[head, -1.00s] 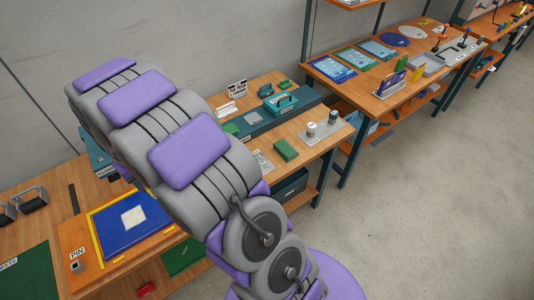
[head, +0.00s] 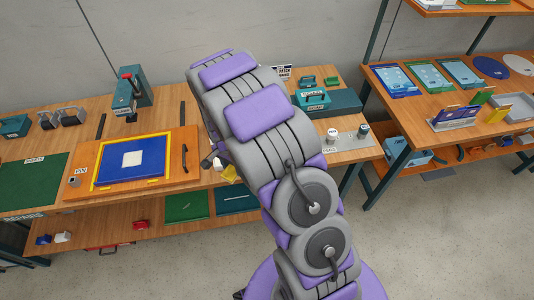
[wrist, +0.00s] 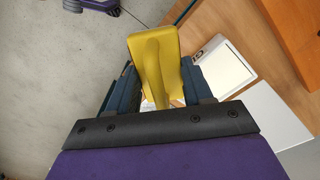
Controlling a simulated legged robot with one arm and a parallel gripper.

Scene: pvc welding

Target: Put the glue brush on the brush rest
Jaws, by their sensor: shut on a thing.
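My gripper (wrist: 158,88) is shut on a yellow piece (wrist: 153,58) with a raised ridge in the wrist view. It may be the glue brush, but I see no bristles and cannot be sure. The dark blue fingers lie on either side of it. In the head view my arm hides most of the gripper, and a small bit of yellow (head: 229,173) shows beside the arm, above the bench's front edge. I cannot make out a brush rest in either view; my arm covers part of the bench.
The wooden bench carries a blue panel in a yellow frame (head: 113,174), a dark green press (head: 127,95) and a green sheet (head: 28,184). Small cans stand on a grey mat (head: 347,142) right of my arm. A second bench stands right. The grey floor in front is clear.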

